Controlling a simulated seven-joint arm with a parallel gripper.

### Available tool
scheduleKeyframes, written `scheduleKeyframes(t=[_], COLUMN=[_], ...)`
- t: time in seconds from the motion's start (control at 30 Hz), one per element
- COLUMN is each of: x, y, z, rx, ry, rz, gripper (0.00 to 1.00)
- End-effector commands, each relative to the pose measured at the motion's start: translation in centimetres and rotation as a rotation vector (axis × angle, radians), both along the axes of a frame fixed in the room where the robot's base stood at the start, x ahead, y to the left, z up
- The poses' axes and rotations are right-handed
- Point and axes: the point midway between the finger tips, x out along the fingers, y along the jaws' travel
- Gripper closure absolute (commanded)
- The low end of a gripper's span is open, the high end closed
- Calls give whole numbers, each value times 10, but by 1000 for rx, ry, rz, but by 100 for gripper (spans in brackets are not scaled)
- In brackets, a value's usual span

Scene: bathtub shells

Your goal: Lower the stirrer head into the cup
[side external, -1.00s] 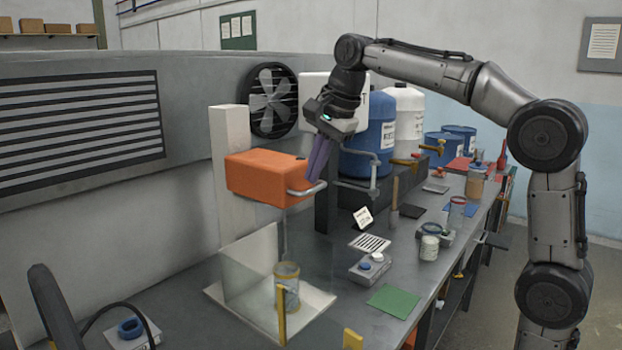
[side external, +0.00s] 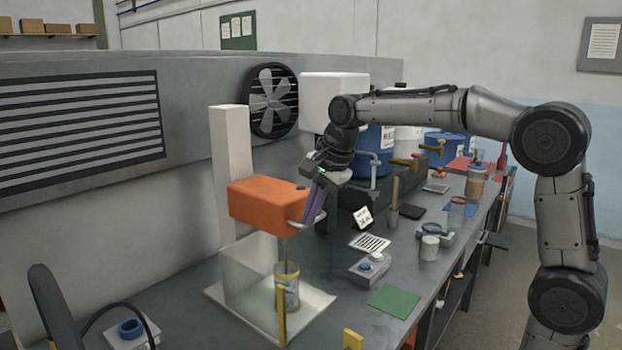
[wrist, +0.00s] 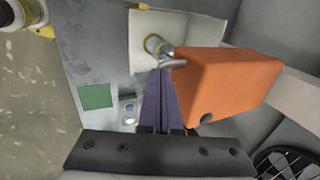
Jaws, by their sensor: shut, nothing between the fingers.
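The orange stirrer head (side external: 265,205) is carried on a white column (side external: 230,160). A thin shaft (side external: 283,248) runs down from it to the cup's mouth; whether its tip is inside is hard to tell. The cup (side external: 287,293) stands upright on a white base plate (side external: 315,303), behind a clear shield. My gripper (side external: 308,218) is shut and empty, its purple fingers pointing down at the head's grey handle (side external: 294,226). In the wrist view the fingertips (wrist: 163,72) are at the handle (wrist: 173,63), and the cup (wrist: 156,44) shows just beyond.
A button box (side external: 370,268) and a green mat (side external: 394,300) lie to the right. A blue drum (side external: 375,150) and a white box (side external: 333,95) are behind my gripper. A fan (side external: 272,100) is on the back wall.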

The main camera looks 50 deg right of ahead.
Motion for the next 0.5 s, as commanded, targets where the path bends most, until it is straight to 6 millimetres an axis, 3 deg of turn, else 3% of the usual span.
scheduleKeyframes(t=[0.03,0.2,0.5], x=[-2,-1,-1], y=[0,0,0], z=[-17,-52,-66], rx=[1,0,0], ry=[9,5,6], rz=[-1,0,0], gripper=[100,100,100])
